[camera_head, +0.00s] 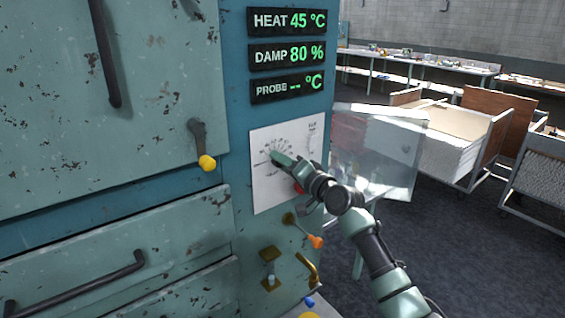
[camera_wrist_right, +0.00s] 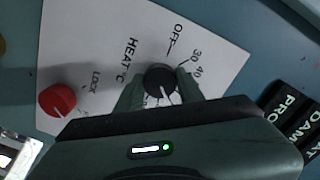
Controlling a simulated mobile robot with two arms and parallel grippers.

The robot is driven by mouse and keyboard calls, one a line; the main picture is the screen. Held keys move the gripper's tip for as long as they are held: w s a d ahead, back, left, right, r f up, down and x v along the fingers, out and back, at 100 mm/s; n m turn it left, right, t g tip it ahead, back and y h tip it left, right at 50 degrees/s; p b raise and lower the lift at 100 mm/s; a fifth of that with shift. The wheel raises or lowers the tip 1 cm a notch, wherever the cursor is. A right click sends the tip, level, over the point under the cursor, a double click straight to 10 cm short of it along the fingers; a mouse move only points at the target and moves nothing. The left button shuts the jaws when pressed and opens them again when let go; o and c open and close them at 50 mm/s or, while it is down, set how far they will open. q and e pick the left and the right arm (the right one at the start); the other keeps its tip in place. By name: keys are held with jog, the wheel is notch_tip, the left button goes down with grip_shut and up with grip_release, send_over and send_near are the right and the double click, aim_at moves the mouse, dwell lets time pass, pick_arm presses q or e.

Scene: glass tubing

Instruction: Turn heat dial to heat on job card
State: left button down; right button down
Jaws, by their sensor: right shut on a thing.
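The black heat dial (camera_wrist_right: 160,80) sits on a white panel, marked HEAT °C, OFF, 30 and 40 in the right wrist view. The panel (camera_head: 262,195) also shows in the head view. My right gripper (camera_wrist_right: 160,88) is shut on the dial, one finger on each side. The dial's white pointer line points to the lower right in the wrist view; the mark it meets is hidden by the gripper. My right gripper (camera_head: 282,159) covers the dial in the head view. The heat display (camera_head: 288,21) reads 45 °C. I cannot make out a job card. My left gripper is not in view.
A red knob marked LOCK (camera_wrist_right: 57,99) is beside the dial. Displays below the heat one show damp 80 % (camera_head: 288,55) and probe with dashes (camera_head: 288,87). A yellow-tipped handle (camera_head: 207,162) and an orange-tipped lever (camera_head: 315,241) stick out nearby. A clear open cover (camera_head: 385,150) stands right.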

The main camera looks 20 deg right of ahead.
jog(key=c, duration=0.9)
grip_release()
jog(key=shift+d, duration=0.1)
jog(key=b+v, duration=0.1)
jog(key=v, duration=0.6)
jog(key=shift+s+b, duration=0.4)
jog(key=shift+d, duration=0.1)
